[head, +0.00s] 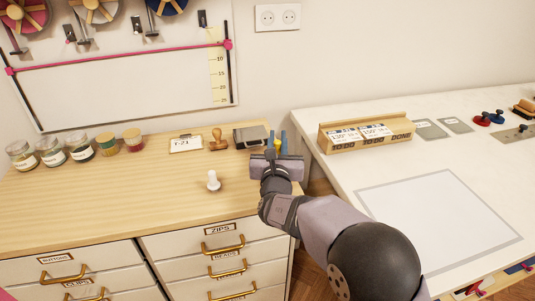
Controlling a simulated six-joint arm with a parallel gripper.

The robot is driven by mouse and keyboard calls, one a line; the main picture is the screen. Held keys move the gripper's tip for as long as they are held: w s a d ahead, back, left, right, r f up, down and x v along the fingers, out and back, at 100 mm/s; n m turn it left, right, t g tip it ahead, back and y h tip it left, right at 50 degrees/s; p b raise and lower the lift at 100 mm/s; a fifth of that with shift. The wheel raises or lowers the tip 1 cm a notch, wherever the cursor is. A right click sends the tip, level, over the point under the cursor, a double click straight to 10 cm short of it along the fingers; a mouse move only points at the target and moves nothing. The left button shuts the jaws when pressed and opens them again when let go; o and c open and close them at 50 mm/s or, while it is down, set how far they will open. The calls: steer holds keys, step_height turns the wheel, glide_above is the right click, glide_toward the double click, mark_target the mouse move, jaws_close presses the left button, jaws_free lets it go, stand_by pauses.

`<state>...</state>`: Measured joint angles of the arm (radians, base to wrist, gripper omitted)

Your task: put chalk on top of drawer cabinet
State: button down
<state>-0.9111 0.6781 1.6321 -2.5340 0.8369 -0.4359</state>
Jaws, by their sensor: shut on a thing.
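The drawer cabinet (110,203) has a light wooden top and white drawers with brass handles. My gripper (277,144) is over the right end of the cabinet top, pointing away from the camera. Its blue fingertips are shut on a small yellow thing (277,143), which looks like the chalk. Most of it is hidden by my gripper. I cannot tell whether it touches the cabinet top.
A white knob-shaped thing (213,182) stands left of my gripper. A wooden stamp (218,140), a dark box (250,137) and several jars (81,148) line the back. The cabinet's front middle is clear. A white table (350,178) is at right.

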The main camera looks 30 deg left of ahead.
steer(key=shift+f, duration=2.7)
steer(key=shift+f, duration=0.2)
steer(key=c, duration=1.7)
jaws_free()
steer(key=shift+r, duration=0.15)
steer(key=shift+r+p, duration=0.2)
steer(key=shift+p, duration=0.1)
steer(key=shift+s+d+f, duration=0.15)
steer(key=shift+s+f, duration=0.05)
steer(key=shift+s, duration=0.15)
steer(key=b+v, duration=0.2)
steer(key=v, duration=0.9)
steer(key=shift+s+d, duration=0.1)
